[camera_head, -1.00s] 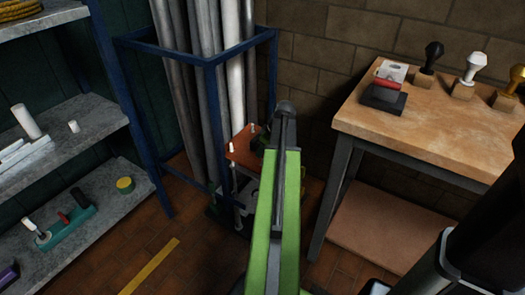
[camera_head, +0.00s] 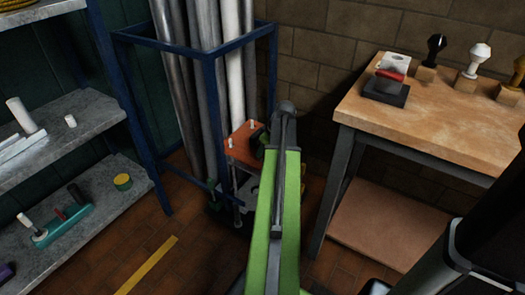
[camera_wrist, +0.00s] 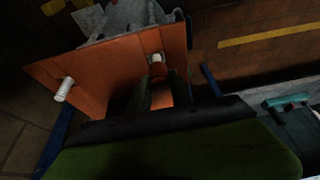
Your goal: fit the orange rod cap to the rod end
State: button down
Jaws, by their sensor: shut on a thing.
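A flat orange plate (camera_head: 243,141), which I take for the orange rod cap, lies near the foot of the blue rack; it is large in the wrist view (camera_wrist: 110,70). White threaded rod ends (camera_wrist: 64,88) stick up through it at two places. My gripper (camera_wrist: 163,95) has its dark fingers at the plate's near edge, shut on an orange part between them. Whether that part belongs to the plate is hard to tell. In the head view my green arm hides most of the gripper. Grey plates with cut-outs (camera_head: 247,190) sit below the orange plate.
A blue rack (camera_head: 209,95) with tall grey pipes (camera_head: 197,80) stands close at the left. A wooden-topped table (camera_head: 440,120) with stamp-like tools is at the right. Grey shelves (camera_head: 85,125) stand at far left. Brick floor with a yellow strip (camera_head: 148,265) is open in front.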

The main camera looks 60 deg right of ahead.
jog(key=shift+f+b, duration=0.3)
jog(key=shift+f, duration=0.1)
jog(key=c, duration=1.1)
grip_release()
jog(key=shift+r, duration=0.1)
jog(key=p+v, duration=1.6)
jog(key=v, duration=0.1)
jog(key=shift+s+r, duration=0.1)
jog(key=shift+r, duration=0.15)
